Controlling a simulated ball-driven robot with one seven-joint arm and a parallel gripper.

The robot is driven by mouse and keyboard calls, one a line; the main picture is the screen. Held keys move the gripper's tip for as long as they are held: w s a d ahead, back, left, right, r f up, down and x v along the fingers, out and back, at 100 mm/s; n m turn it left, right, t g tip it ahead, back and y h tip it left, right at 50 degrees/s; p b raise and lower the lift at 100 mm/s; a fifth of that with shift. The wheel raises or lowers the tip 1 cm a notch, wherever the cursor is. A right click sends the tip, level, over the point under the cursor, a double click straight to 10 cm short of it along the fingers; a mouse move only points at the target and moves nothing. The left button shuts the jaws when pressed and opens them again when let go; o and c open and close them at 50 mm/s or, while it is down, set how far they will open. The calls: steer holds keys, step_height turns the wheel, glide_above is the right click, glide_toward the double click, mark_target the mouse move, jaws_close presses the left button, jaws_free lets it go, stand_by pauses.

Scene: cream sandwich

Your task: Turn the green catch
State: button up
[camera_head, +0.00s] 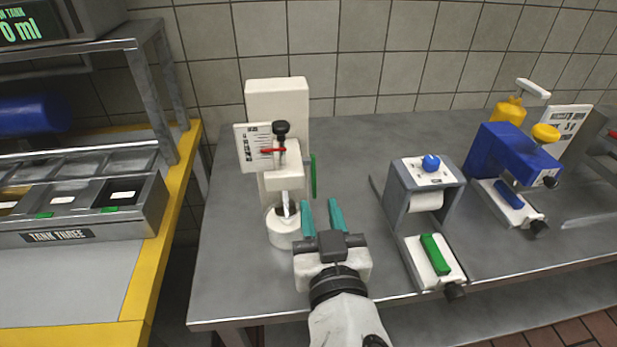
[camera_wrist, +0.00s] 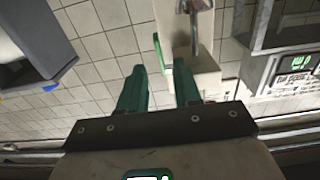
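The green catch (camera_head: 313,175) is a thin upright green bar on the right side of a white machine (camera_head: 276,98). In the wrist view the green catch (camera_wrist: 158,52) is a narrow strip beside the white body, seen just beyond the gap between the fingertips. My gripper (camera_head: 321,204) has two teal fingers, parted with nothing between them. It is in front of and a little below the catch in the head view, apart from it. The fingers also show in the wrist view (camera_wrist: 159,68).
The white machine has a red lever (camera_head: 273,150), a black knob (camera_head: 281,128) and a white cup-like base (camera_head: 283,226). A grey dispenser (camera_head: 398,195) with a green block (camera_head: 435,254) stands to the right. A blue machine (camera_head: 515,150) is farther right. Bare table lies between.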

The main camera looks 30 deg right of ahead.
mark_target(315, 187)
steer(key=p+x, duration=0.1)
steer(key=x, duration=0.6)
steer(key=shift+w+d, duration=0.1)
steer(key=shift+w, duration=0.05)
jaws_close()
steer(key=shift+f, duration=0.1)
